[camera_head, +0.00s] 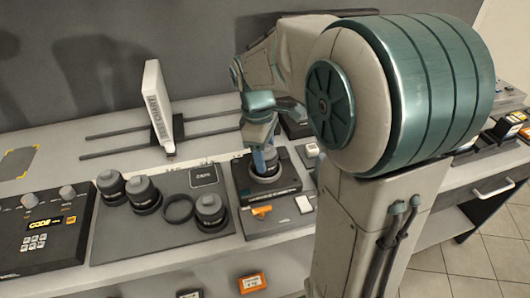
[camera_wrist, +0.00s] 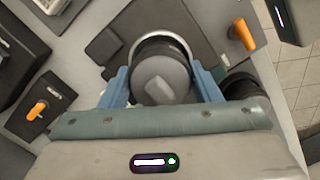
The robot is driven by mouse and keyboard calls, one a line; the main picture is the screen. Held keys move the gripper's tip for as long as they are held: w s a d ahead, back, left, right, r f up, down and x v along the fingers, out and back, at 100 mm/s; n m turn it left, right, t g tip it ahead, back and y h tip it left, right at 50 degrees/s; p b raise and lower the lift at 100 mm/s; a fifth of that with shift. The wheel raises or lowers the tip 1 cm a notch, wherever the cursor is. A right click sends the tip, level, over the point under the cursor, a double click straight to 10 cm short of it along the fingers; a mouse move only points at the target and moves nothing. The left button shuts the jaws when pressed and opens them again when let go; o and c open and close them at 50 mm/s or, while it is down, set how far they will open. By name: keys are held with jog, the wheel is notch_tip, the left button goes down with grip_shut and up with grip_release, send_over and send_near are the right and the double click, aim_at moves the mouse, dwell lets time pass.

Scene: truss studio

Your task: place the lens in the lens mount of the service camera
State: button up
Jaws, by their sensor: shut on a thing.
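My gripper (camera_head: 264,158) is over the dark service camera block (camera_head: 258,223) in the head view. Its two blue fingers (camera_wrist: 163,84) are shut on the sides of a dark round lens with a grey cap (camera_wrist: 160,78) in the wrist view. The lens (camera_head: 266,172) is low over the block's top. A pale ring (camera_wrist: 136,44), seemingly the lens mount's rim, shows behind the lens's far edge. The lens hides most of the mount, so I cannot tell whether it is seated or just above. An orange lever (camera_head: 261,210) is on the block's front.
A dark mat left of the block holds several lenses (camera_head: 143,194) and an empty-looking black ring (camera_head: 179,208). A control box (camera_head: 42,230) is at far left. A white test chart (camera_head: 158,105) stands on rails behind. A small white piece (camera_head: 304,204) is right of the lever.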

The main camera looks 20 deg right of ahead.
jog(key=shift+f, duration=0.25)
jog(key=shift+f, duration=0.15)
jog(key=o, duration=1.3)
jog(key=shift+o, duration=0.2)
